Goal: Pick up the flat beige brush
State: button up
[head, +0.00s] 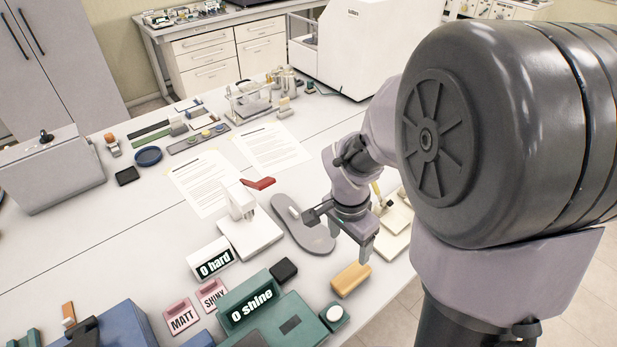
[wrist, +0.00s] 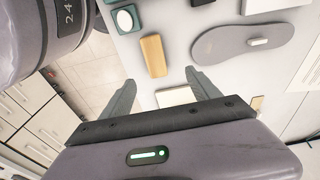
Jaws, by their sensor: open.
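A flat tan-beige block (head: 351,279), the thing that best fits the beige brush, lies on the table near its front edge. It also shows in the wrist view (wrist: 154,55), above the gap between my fingertips. My gripper (head: 337,240) is open and empty, raised above the table just behind the block in the head view. In the wrist view my gripper (wrist: 160,80) has its two fingers spread apart, and the block is clear of both. Bristles on the block cannot be made out.
A grey shoe sole (head: 303,224) lies left of my gripper. A green "0 shine" box (head: 262,312) and a green piece with a white pad (head: 334,315) stand near the block. A dark block (head: 284,270) is close by. Cream plates (head: 397,222) lie to the right.

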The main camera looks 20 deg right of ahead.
jog(key=b, duration=0.2)
send_near(352, 275)
jog(key=shift+s+a+f, duration=0.1)
jog(key=shift+s+f, duration=0.25)
jog(key=shift+s, duration=0.05)
jog(key=f, duration=0.2)
jog(key=f+b, duration=0.1)
jog(key=shift+w+d+f, duration=0.25)
jog(key=shift+w+f, duration=0.05)
jog(key=shift+f, duration=0.1)
jog(key=f, duration=0.2)
jog(key=f+b, duration=0.1)
jog(key=f, duration=0.1)
jog(key=d+f+b, duration=0.1)
jog(key=shift+w+f, duration=0.3)
jog(key=shift+f, duration=0.1)
jog(key=shift+r, duration=0.1)
jog(key=c, duration=1.5)
notch_tip(352, 275, up, 10)
jog(key=p, duration=0.3)
jog(key=shift+p, duration=0.35)
